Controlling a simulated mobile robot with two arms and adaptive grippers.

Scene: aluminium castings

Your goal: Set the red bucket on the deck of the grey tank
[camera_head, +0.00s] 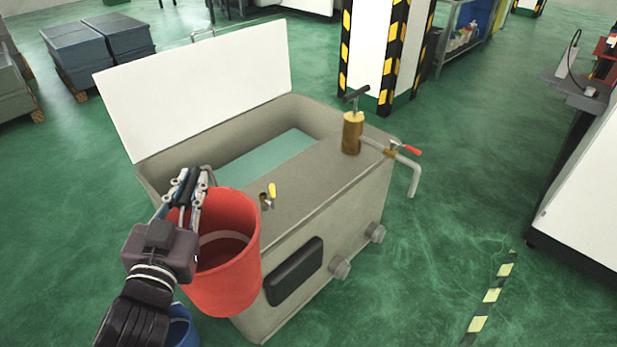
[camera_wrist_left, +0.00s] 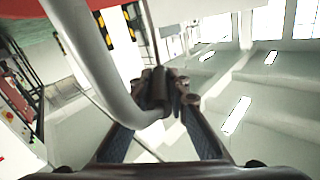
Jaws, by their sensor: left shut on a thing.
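The red bucket (camera_head: 226,268) hangs from my left gripper (camera_head: 187,189) in the head view, in front of the near left corner of the grey tank. The left gripper is shut on the bucket's handle; in the left wrist view the grey handle (camera_wrist_left: 100,75) runs between the fingers (camera_wrist_left: 160,92). The bucket's red side (camera_wrist_left: 30,8) shows at the top left there. The grey tank (camera_head: 345,235) has an open basin with pale liquid and a flat deck (camera_head: 318,172) on its near right side. The bucket hides part of the tank's near end. My right gripper is not in view.
A brass pump (camera_head: 352,133) with a red-levered tap (camera_head: 405,152) stands at the deck's far end. A small yellow-handled valve (camera_head: 270,193) sits near the bucket. A white lid (camera_head: 205,85) stands open behind. Something blue (camera_head: 182,328) is below the gripper. The deck's middle is clear.

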